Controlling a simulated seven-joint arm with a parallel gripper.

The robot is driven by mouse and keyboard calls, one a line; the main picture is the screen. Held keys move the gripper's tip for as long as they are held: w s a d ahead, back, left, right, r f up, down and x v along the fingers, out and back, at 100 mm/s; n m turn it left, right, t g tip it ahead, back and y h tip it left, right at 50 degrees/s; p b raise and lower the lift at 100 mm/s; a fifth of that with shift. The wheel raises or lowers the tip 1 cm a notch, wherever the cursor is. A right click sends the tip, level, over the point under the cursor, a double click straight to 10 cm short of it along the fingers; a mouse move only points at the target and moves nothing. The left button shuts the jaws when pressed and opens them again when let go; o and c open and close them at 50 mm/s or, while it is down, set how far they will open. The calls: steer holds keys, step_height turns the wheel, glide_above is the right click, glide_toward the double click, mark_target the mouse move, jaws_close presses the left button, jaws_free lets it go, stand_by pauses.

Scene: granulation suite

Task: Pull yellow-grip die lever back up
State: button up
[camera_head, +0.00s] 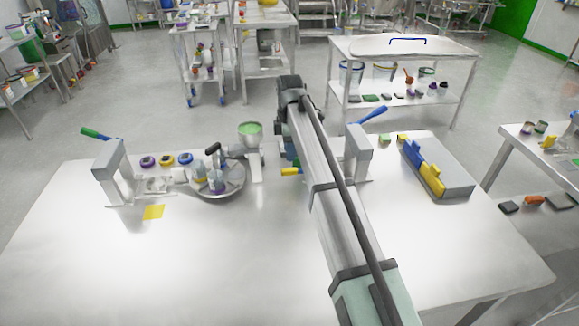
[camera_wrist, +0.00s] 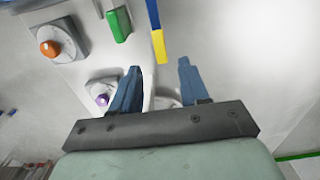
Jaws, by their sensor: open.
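In the wrist view, the yellow grip (camera_wrist: 159,46) sits at the end of a blue lever bar (camera_wrist: 153,14). It lies just beyond my fingertips and lines up with the gap between them. My gripper (camera_wrist: 160,68) is open, with two blue fingers apart and nothing between them. In the head view, a small yellow piece (camera_head: 291,171), likely this grip, shows low beside my arm. My arm hides most of the lever and its mount there, and my gripper cannot be made out clearly.
A press with a raised blue lever (camera_head: 374,114) stands right of my arm. A grey block with blue and yellow parts (camera_head: 455,179) lies further right. At left are a green-gripped press (camera_head: 108,170) and a turntable (camera_head: 215,190).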

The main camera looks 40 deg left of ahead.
mark_target(290, 169)
step_height(290, 169, down, 7)
steer(key=shift+f, duration=0.2)
stand_by(0.4)
jaws_close()
stand_by(0.5)
